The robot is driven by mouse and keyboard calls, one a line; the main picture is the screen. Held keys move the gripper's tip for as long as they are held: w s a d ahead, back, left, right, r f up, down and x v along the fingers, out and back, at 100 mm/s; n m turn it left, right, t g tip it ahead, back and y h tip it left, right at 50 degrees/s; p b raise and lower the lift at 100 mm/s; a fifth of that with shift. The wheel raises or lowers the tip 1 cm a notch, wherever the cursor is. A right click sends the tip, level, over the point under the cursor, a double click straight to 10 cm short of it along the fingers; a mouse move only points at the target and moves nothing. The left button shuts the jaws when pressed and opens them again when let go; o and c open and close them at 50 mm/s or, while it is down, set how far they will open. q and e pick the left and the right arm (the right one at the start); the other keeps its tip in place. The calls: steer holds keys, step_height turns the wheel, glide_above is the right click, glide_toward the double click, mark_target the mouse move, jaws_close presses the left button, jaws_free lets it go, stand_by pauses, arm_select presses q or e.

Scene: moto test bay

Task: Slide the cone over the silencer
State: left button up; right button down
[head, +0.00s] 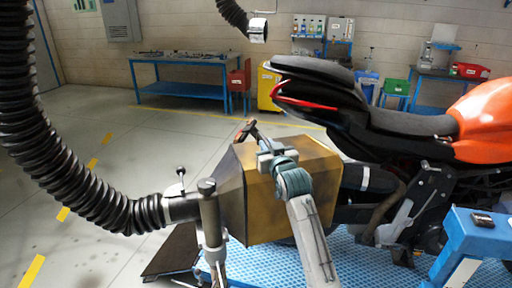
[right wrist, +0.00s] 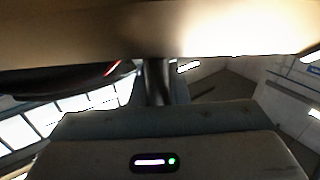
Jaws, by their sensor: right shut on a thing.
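The cone (head: 295,195) is a big yellow-brown boxy hood with a grey tapered back, held level in the middle of the head view. Its narrow end joins a black ribbed hose (head: 90,190). The silencer (head: 382,180), dark with a silver band, lies right beside the cone's wide end. Its rear end is hidden by the cone, so I cannot tell how far it is inside. My right gripper (head: 268,152) is shut on the cone's handle (head: 247,130) at its upper side. The right wrist view shows the cone's pale surface (right wrist: 150,30) close above a dark bar. My left gripper is not in view.
A grey stand (head: 209,215) rises near the hose joint. The orange and black motorcycle (head: 370,105) stands on a blue perforated platform (head: 265,268). A blue bench (head: 470,235) is at the lower right. Floor at left is clear apart from the hose.

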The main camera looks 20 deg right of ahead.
steer(key=d, duration=1)
steer(key=shift+s+d, duration=0.15)
steer(key=shift+d, duration=0.15)
steer(key=shift+a+r, duration=0.1)
steer(key=c, duration=1.5)
jaws_free()
steer(key=shift+c, duration=0.2)
steer(key=shift+o, duration=0.7)
steer(key=shift+d, duration=0.3)
